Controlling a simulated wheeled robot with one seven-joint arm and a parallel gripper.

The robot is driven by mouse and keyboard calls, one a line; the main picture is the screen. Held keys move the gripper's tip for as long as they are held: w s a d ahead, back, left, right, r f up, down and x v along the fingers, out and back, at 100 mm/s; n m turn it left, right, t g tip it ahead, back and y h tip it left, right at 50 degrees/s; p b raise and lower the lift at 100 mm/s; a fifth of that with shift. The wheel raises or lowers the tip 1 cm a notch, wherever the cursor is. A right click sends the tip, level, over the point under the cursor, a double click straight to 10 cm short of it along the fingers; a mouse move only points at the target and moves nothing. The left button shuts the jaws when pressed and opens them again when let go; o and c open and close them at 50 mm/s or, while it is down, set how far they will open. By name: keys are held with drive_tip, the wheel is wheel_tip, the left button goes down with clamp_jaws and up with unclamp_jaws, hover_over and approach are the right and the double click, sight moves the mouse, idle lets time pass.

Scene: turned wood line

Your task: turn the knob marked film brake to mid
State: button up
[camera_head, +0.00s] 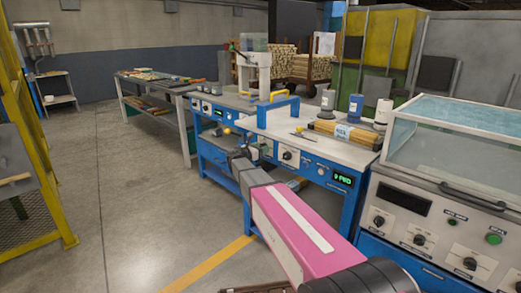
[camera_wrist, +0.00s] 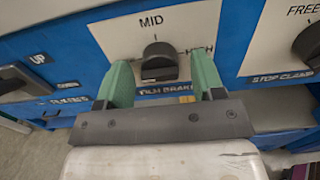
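The film brake knob (camera_wrist: 159,60) is black and sits on a white plate on a blue panel in the wrist view. "MID" is printed above it and a partly covered "HIGH" to its right. Its "FILM BRAKE" label (camera_wrist: 165,90) shows below, partly hidden. I cannot read for sure which mark the knob points to. My gripper (camera_wrist: 162,78) is open, its green fingers to the left and right of the knob with gaps visible on both sides. In the head view my gripper (camera_head: 243,153) is at the blue bench's front, and I cannot make out the film brake knob there.
The stop clamp knob (camera_wrist: 308,45), with "FREE" above it, is on the right. A dark control (camera_wrist: 18,80) by an "UP" label is on the left. The blue bench (camera_head: 335,152) carries a yellow pack (camera_head: 345,133) and bottles. Open floor lies left of the bench.

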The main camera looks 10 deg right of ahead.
drive_tip(key=c, duration=0.8)
drive_tip(key=shift+m, duration=8.8)
drive_tip(key=o, duration=0.9)
